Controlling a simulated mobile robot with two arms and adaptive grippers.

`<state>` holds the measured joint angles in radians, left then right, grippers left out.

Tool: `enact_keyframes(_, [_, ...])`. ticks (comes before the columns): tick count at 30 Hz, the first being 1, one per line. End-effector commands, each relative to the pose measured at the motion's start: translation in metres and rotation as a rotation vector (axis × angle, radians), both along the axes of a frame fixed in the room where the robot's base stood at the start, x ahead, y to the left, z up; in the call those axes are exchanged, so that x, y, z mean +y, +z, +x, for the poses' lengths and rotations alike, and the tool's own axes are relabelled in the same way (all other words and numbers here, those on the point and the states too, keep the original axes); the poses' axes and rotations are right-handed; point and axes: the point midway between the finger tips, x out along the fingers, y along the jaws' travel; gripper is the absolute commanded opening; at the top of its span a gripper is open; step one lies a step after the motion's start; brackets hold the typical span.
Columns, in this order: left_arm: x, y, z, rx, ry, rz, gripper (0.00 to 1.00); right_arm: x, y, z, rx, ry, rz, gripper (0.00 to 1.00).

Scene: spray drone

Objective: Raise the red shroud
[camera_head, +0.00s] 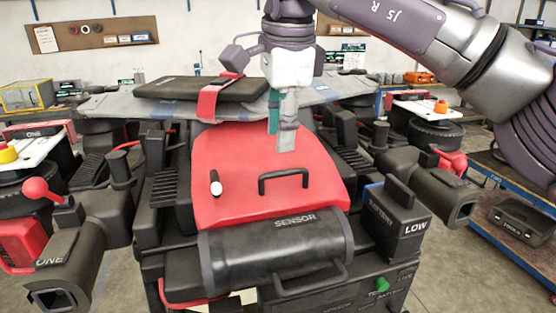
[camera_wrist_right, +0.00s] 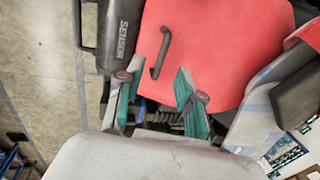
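The red shroud (camera_head: 240,165) lies closed and sloping over the middle of the black machine; it also fills much of the right wrist view (camera_wrist_right: 225,40). A black bar handle (camera_head: 284,181) stands on its lower right part and shows in the wrist view (camera_wrist_right: 161,52). My right gripper (camera_head: 286,145) hangs from above over the upper right part of the shroud, behind the handle in the head view. In the wrist view its teal-padded fingers (camera_wrist_right: 152,85) are apart with nothing between them. The handle appears beyond them. My left gripper is not in view.
A black SENSOR cylinder (camera_head: 275,248) lies in front of the shroud. A small black and white item (camera_head: 215,183) is on the shroud. A black pad with a red strap (camera_head: 210,102) is behind it. A LOW battery box (camera_head: 398,220) and nozzle-like arms flank the machine.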

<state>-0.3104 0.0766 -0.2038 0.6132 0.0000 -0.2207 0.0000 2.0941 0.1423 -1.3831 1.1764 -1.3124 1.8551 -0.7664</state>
Motion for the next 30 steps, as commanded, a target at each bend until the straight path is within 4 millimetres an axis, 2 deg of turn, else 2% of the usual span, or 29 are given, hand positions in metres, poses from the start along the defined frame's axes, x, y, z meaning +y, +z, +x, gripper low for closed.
enact_keyframes(6, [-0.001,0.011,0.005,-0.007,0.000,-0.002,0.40,0.002,-0.041,0.007,0.004,0.002,-0.001,0.37])
enact_keyframes(10, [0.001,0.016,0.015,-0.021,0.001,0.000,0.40,0.003,-0.056,0.011,0.001,-0.001,0.001,0.37])
enact_keyframes(15, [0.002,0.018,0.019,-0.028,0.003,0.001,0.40,0.004,-0.067,0.013,0.001,0.000,0.001,0.37])
enact_keyframes(23, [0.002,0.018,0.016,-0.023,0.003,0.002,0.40,0.005,-0.068,0.013,0.001,-0.001,0.002,0.37])
enact_keyframes(30, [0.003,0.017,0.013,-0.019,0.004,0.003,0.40,0.005,-0.068,0.013,0.000,-0.001,0.002,0.00])
